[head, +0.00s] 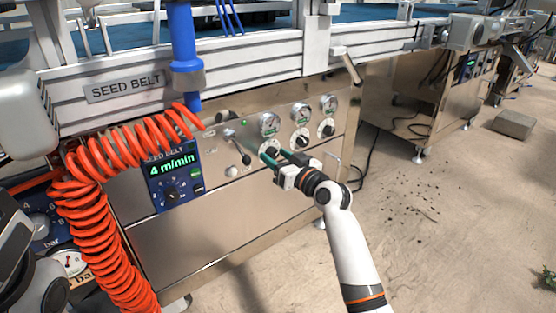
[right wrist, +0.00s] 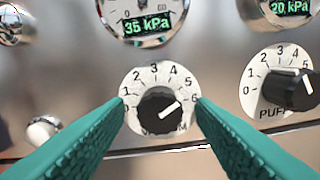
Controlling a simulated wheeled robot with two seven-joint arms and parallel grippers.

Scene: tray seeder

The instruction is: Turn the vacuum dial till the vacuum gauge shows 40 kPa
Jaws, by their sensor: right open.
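The vacuum dial (right wrist: 160,108) is a black knob on a white scale plate. In the right wrist view its white pointer aims up and right, between 5 and 6. Its label is partly hidden behind the knob. The vacuum gauge (right wrist: 143,20) above it reads 35 kPa; it also shows in the head view (head: 269,123). My right gripper (right wrist: 162,104) is open, its teal fingers on either side of the dial with a gap to the black knob. In the head view my right gripper (head: 268,156) reaches the panel from the lower right. My left gripper is not seen.
A second dial (right wrist: 290,88) marked PUFF, partly cut off, sits close to the right, under a gauge (right wrist: 290,7) reading 20 kPa. A seed belt display (head: 173,167) reads 4 m/min. A coiled orange hose (head: 85,195) hangs at left. Floor at right is mostly clear.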

